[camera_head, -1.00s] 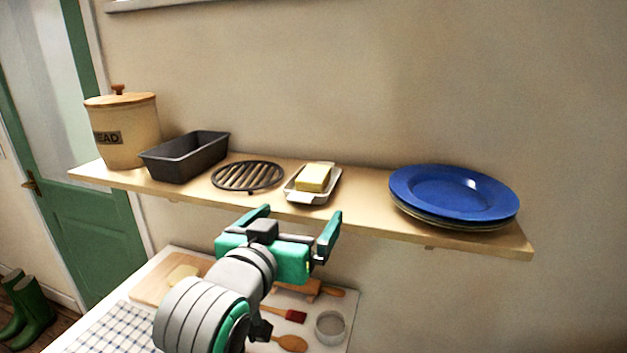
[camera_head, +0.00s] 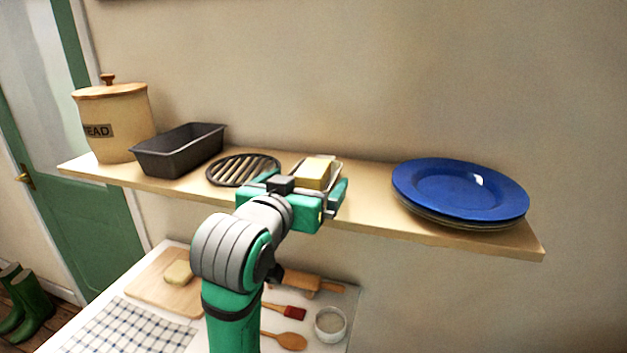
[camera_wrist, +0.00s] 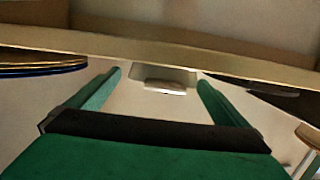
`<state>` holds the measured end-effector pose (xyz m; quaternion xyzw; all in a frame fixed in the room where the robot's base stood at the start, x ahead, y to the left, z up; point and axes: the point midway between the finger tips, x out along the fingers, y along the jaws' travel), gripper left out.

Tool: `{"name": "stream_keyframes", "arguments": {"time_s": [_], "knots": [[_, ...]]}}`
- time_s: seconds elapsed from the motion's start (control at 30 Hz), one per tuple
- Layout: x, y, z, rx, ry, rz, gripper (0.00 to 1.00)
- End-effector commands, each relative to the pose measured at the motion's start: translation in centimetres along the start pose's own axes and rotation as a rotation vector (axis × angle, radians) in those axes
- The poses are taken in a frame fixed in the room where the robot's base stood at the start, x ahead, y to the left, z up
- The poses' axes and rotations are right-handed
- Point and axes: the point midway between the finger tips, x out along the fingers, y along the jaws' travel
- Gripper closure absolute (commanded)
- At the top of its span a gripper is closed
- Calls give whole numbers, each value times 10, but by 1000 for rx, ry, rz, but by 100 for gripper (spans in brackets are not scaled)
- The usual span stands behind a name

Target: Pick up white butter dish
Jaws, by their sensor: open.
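My gripper (camera_head: 305,182) is open at the front of the dish, one finger to each side, and covers the dish's near part in the head view. In the wrist view the dish (camera_wrist: 165,86) shows between my two open fingers (camera_wrist: 160,82), ahead of the palm. I cannot tell whether the fingers touch it.
On the shelf (camera_head: 375,212), a round black trivet (camera_head: 240,170) lies close left of the dish. A dark loaf tin (camera_head: 178,152) and bread crock (camera_head: 112,125) stand farther left. Stacked blue plates (camera_head: 455,190) are to the right, with bare shelf between. A counter with utensils lies below.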

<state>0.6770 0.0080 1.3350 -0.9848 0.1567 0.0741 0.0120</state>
Motion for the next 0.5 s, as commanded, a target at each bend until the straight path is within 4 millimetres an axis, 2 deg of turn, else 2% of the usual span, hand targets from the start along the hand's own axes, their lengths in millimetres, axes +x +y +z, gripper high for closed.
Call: {"name": "stream_keyframes", "arguments": {"time_s": [0.2, 0.5], "knots": [[28, -3, 2, -1, -2, 0, 1], [34, -3, 2, 0, 1, -2, 1]]}}
